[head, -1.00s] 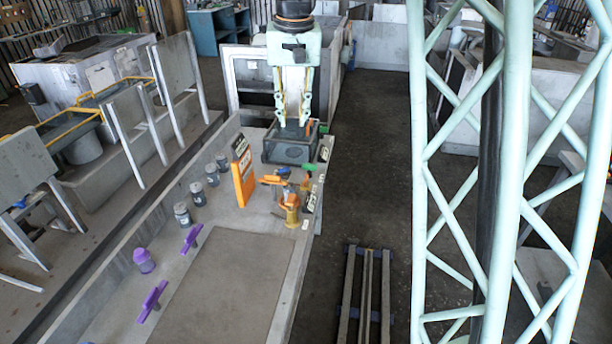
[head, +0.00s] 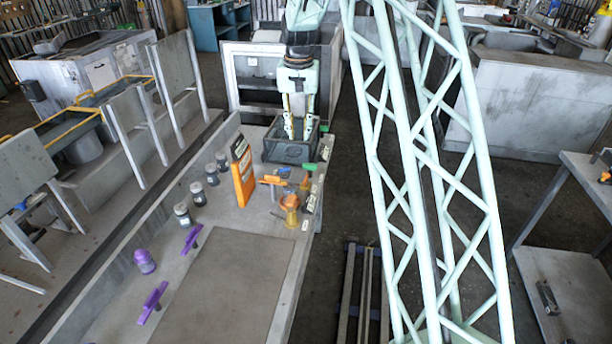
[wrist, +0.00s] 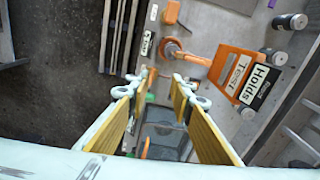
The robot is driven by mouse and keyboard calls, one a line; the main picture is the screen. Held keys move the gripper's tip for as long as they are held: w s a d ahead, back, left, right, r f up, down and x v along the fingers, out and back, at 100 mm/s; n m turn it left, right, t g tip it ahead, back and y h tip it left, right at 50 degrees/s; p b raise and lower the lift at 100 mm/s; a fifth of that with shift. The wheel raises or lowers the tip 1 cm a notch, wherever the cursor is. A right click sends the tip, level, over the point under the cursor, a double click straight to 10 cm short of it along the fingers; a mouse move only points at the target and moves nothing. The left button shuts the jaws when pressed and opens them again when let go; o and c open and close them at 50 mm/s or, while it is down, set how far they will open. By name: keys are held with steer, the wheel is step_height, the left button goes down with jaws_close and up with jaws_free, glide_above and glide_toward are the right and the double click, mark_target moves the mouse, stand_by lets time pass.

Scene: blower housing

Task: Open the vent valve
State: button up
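My gripper (head: 299,136) is open and empty, pointing down over a dark open bin (head: 272,153) at the far end of the bench. In the wrist view its two yellow-padded fingers (wrist: 158,75) are apart, with the bin (wrist: 160,140) between and below them. Several valves stand nearer the head camera: an orange handle (head: 270,180), a blue handle (head: 283,171), a green handle (head: 309,166) and a brass valve with an orange round top (head: 290,202). The round top also shows in the wrist view (wrist: 171,46). I cannot tell which is the vent valve; the labels are unreadable.
An orange "Holds Test" sign (wrist: 237,74) stands upright beside the valves. Several grey jars (head: 197,193), a purple-capped jar (head: 145,261) and two purple handles (head: 153,302) line the bench's left part. A flat brown panel (head: 225,290) is clear.

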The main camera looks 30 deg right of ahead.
steer(key=m+p, duration=0.1)
glide_above(306, 177)
step_height(306, 177, down, 13)
steer(key=shift+g, duration=0.3)
steer(key=shift+f, duration=0.2)
steer(key=shift+f, duration=6.75)
steer(key=shift+c, duration=0.5)
jaws_close()
